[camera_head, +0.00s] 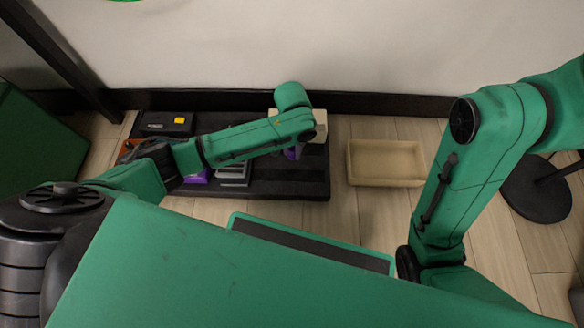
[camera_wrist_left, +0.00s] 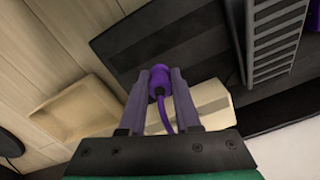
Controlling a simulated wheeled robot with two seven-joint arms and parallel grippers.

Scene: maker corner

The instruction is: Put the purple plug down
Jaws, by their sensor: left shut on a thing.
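The purple plug (camera_wrist_left: 159,82) sits between the two fingers of my left gripper (camera_wrist_left: 160,92) in the left wrist view. The gripper is shut on it, and a purple cord hangs from the plug. In the head view, a bit of the purple plug (camera_head: 292,153) shows below the end of my left arm, over the right part of the black mat (camera_head: 290,180). The gripper itself is mostly hidden by the arm there. I cannot tell whether the plug touches the mat. My right arm shows at the right, but its gripper is out of view.
A cream block (camera_head: 318,127) stands at the mat's back right, beside the gripper. An empty beige tray (camera_head: 385,182) lies to the right on the floor. A grey ribbed piece (camera_head: 235,171), a purple item (camera_head: 198,177) and a black box (camera_head: 160,122) are on the mat's left.

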